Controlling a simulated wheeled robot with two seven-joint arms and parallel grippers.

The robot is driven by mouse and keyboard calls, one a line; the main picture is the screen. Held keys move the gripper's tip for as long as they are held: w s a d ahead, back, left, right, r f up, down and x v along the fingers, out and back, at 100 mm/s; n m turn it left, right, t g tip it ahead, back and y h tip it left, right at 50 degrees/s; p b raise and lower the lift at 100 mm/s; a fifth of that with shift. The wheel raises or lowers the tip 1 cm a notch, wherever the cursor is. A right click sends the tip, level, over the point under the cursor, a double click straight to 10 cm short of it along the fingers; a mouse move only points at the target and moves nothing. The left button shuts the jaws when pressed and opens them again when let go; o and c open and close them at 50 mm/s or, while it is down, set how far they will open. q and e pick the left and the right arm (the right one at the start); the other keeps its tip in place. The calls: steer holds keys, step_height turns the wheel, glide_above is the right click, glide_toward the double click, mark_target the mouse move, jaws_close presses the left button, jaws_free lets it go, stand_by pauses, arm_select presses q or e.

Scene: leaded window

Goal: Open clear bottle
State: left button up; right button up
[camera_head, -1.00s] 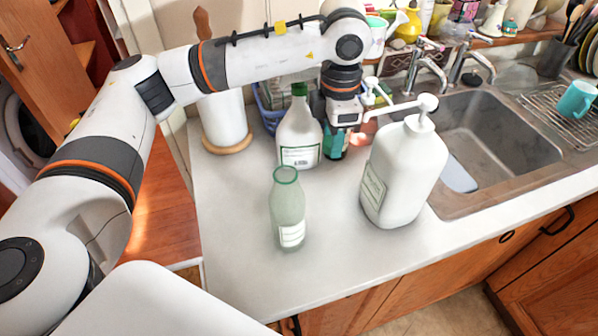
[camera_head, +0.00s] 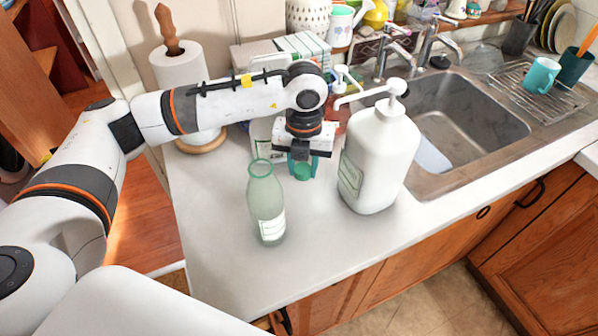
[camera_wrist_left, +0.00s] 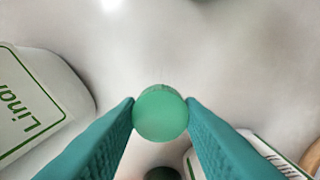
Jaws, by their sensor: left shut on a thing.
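The clear bottle (camera_head: 267,208), pale green and see-through with a label low on it, stands upright on the counter. Its green-rimmed mouth looks uncapped. My left gripper (camera_head: 302,172) is behind and to the right of it, pointing down, apart from it. Its teal fingers are shut on a round green cap (camera_wrist_left: 160,113), which shows between the fingertips in the left wrist view. I see bare counter around the cap there, and no bottle under it. My right gripper is not in view.
A large white pump bottle (camera_head: 378,160) stands close on the gripper's right. A white bottle (camera_head: 262,135) behind is mostly hidden by my arm. A paper towel roll (camera_head: 180,75) stands at the back left. The sink (camera_head: 450,120) is right. The front counter is clear.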

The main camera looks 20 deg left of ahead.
mark_target(303, 188)
arm_select(q)
steer(key=shift+f+p, duration=0.35)
steer(key=shift+f, duration=1.8)
steer(key=shift+f, duration=0.1)
steer(key=shift+f, duration=0.15)
steer(key=o, duration=1.1)
steer(key=shift+r, duration=0.2)
